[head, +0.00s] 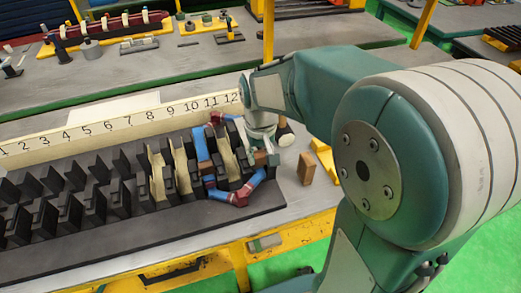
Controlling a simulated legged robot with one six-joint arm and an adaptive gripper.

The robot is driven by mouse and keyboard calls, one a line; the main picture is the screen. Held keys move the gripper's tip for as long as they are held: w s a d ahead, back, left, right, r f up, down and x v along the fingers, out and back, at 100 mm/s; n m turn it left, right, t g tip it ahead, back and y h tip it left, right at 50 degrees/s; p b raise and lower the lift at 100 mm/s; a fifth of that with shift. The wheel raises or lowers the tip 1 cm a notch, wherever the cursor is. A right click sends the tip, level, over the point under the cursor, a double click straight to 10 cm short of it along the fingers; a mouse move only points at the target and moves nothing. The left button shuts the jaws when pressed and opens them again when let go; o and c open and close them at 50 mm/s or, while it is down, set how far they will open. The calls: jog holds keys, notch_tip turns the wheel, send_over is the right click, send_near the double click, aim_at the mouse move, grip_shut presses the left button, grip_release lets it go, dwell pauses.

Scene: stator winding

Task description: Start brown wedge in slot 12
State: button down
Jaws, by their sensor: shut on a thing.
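The dark stator block (75,252) lies on the bench with rows of black teeth, below a cream number strip (75,143) marked 1 to 12. My gripper (263,152) is at the right end of the stator, near the slot below number 12. It is shut on a small brown piece (261,158), which seems to be the brown wedge and is mostly hidden by the fingers. I cannot tell whether the wedge touches the slot opening. A red and blue coil (219,194) lies around teeth near slots 10 to 12.
A brown block (307,168) stands on the bench to the right of my gripper. Cream liners (157,172) stand in some slots. The back bench holds tools and fixtures.

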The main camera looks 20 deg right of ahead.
aim_at(258, 152)
jog(key=shift+f, duration=1.45)
jog(key=shift+f, duration=0.1)
jog(key=shift+w, duration=0.75)
jog(key=shift+c, duration=0.9)
grip_release()
notch_tip(258, 152, up, 12)
jog(key=shift+w+f, duration=0.1)
jog(key=s+r+t, duration=0.1)
jog(key=s+t, duration=0.4)
jog(key=s, duration=1)
jog(key=shift+s+t, duration=0.3)
jog(key=shift+s, duration=0.1)
